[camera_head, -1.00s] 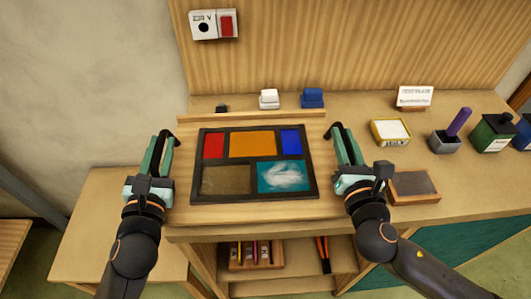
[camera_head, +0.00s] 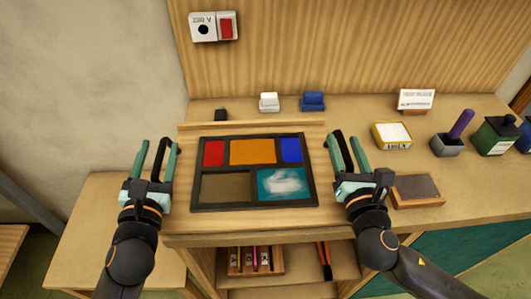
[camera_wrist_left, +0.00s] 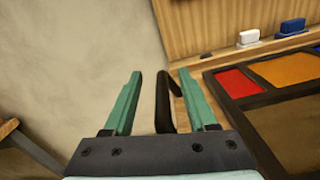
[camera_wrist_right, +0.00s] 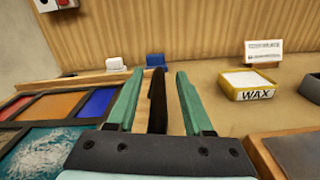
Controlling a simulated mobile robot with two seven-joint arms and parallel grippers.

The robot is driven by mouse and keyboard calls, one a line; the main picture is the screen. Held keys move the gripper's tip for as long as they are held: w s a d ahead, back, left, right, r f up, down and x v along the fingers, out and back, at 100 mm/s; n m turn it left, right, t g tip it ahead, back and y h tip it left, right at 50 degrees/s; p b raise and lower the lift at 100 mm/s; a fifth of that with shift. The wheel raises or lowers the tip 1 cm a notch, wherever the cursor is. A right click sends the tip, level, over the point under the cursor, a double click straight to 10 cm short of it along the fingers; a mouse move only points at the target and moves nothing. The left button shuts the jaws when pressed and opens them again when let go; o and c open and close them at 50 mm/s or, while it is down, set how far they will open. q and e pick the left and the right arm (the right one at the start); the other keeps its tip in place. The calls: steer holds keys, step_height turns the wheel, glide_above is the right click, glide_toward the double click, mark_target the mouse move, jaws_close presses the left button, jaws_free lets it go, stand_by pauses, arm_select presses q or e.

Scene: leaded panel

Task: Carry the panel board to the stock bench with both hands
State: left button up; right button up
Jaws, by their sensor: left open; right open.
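The panel board (camera_head: 187,148) is a pale wooden board on the workbench. It carries a dark-framed panel (camera_head: 253,172) with red, orange, blue, brown and cloudy teal panes. A dark handle stands at each end. My left gripper (camera_head: 157,147) is open at the left handle (camera_wrist_left: 164,100), which shows between its fingers, closer to the right one. My right gripper (camera_head: 343,138) is open at the right handle (camera_wrist_right: 157,100), which shows between its fingers. I cannot tell whether any finger touches a handle. A lower wooden bench (camera_head: 100,220) stands at the left; no label shows that it is the stock bench.
A white block (camera_head: 269,102) and a blue block (camera_head: 312,101) stand behind the board. A wax tin (camera_head: 392,135), a grey pad (camera_head: 417,188), a pen cup (camera_head: 446,145) and a green bottle (camera_head: 494,135) are to the right. The left bench top looks clear.

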arm_select(q)
step_height(320, 180, up, 9)
steer(key=shift+r, duration=0.1)
arm_select(e)
step_height(320, 180, up, 10)
stand_by(0.5)
stand_by(0.5)
